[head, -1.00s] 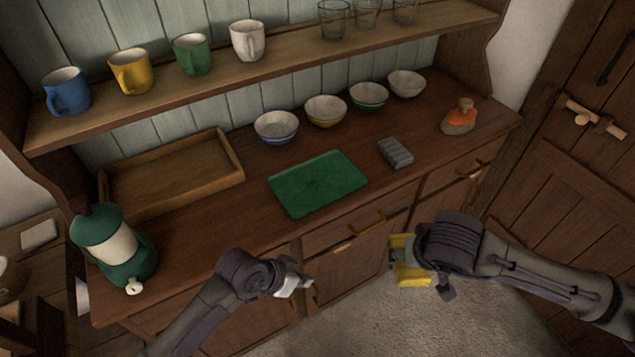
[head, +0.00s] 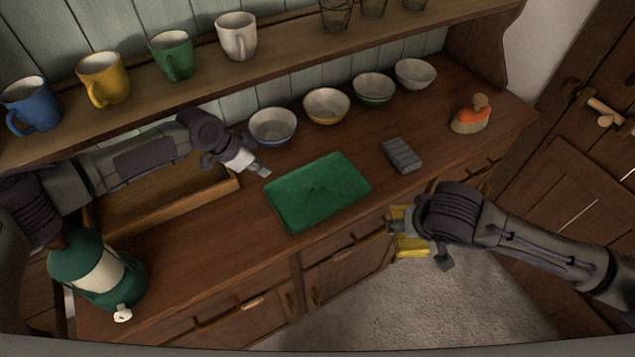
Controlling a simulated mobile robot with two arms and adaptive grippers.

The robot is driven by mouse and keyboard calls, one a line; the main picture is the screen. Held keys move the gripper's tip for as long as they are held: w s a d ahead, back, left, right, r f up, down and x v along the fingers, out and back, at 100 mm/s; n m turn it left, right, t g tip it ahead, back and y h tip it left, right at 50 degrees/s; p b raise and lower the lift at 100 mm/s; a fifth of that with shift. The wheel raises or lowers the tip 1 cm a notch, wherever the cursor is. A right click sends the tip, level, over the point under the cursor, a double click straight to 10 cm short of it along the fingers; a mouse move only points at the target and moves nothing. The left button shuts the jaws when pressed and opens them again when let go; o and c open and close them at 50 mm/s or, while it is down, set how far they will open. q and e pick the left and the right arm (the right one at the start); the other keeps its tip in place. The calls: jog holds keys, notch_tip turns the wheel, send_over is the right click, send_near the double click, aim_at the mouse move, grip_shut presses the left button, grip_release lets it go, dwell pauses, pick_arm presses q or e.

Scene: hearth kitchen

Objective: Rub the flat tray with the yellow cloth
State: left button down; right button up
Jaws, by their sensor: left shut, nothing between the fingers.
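The flat tray (head: 318,190) is green and lies on the wooden counter in the middle of the head view. The yellow cloth (head: 410,246) is in my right gripper (head: 398,228), which is shut on it in front of the counter's edge, to the right of and nearer than the flat tray. Parts of the cloth are hidden by the gripper. My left gripper (head: 262,171) is shut and empty, above the counter by the flat tray's far left corner, close to the blue-rimmed bowl.
A wooden box tray (head: 160,215) lies partly under my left arm. A green canister (head: 80,265) stands at the left end. Several bowls (head: 326,105) line the back. Mugs (head: 103,78) stand on the shelf.

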aim_at(271, 188)
pick_arm(q)
jog(key=shift+w+a, duration=0.1)
jog(key=shift+a, duration=0.1)
pick_arm(e)
jog(key=shift+f, duration=0.1)
pick_arm(q)
jog(key=shift+s+f+b, duration=0.2)
jog(key=shift+f+b, duration=0.3)
jog(key=shift+b, duration=0.15)
pick_arm(e)
jog(key=shift+s+f, duration=0.25)
jog(key=shift+f, duration=0.25)
pick_arm(q)
notch_tip(271, 188, down, 3)
jog(key=b, duration=0.3)
jog(key=shift+w+f, duration=0.15)
jog(key=shift+f, duration=0.2)
jog(key=shift+d, duration=0.1)
pick_arm(e)
notch_tip(271, 188, down, 3)
jog(key=shift+w+f, duration=0.1)
jog(key=shift+w, duration=0.05)
pick_arm(q)
jog(key=shift+f+b, duration=0.55)
jog(key=shift+f, duration=0.25)
pick_arm(e)
jog(key=shift+f, duration=0.45)
